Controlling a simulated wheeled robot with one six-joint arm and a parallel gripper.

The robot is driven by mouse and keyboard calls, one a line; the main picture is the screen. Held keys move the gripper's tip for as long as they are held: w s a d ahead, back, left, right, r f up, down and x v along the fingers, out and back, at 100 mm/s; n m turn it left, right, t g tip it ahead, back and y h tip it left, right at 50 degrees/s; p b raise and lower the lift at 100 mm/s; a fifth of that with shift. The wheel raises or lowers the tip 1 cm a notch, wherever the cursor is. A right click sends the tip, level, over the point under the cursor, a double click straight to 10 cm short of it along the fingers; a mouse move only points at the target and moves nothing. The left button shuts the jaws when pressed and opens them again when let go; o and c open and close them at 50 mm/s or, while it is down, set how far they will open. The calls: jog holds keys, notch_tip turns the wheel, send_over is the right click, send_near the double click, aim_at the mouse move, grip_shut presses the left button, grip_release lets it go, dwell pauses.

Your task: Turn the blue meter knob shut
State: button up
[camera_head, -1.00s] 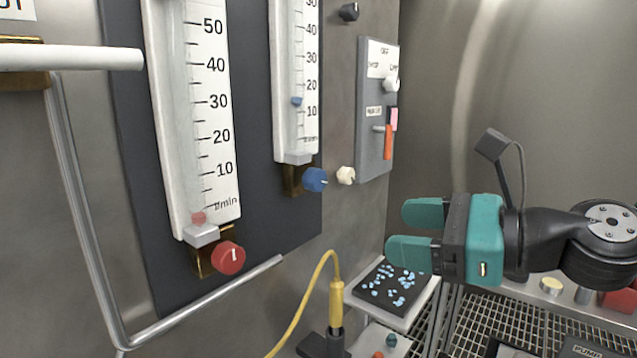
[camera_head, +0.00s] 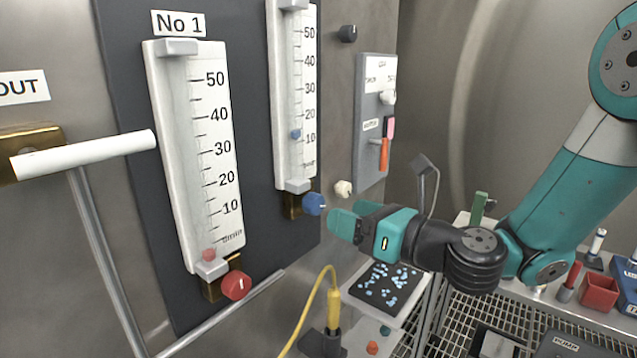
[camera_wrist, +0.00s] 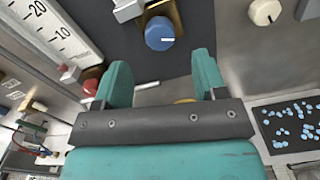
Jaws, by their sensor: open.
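The blue meter knob (camera_head: 314,204) sits at the foot of the farther flow meter (camera_head: 294,110), on a brass block. In the wrist view the blue knob (camera_wrist: 160,33) shows ahead of the fingertips, roughly centred between them, with a short pale mark on its face. My gripper (camera_head: 340,222) is open and empty, just right of and slightly below the knob in the head view. In the wrist view my gripper (camera_wrist: 161,80) has both teal fingers spread, apart from the knob. The meter's blue float (camera_head: 295,134) stands slightly above the 10 mark.
A red knob (camera_head: 236,285) is under the No 1 meter (camera_head: 208,150). A cream knob (camera_head: 343,188) is close right of the blue one. A white-handled bar (camera_head: 85,158) juts out left. A yellow cable (camera_head: 312,300) and a tray of blue pieces (camera_head: 415,296) lie below.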

aim_at(320, 205)
jog(key=p+x, duration=0.2)
jog(key=x, duration=0.5)
jog(key=shift+w+a+p, duration=0.1)
jog(key=shift+p, duration=0.25)
jog(key=c, duration=0.9)
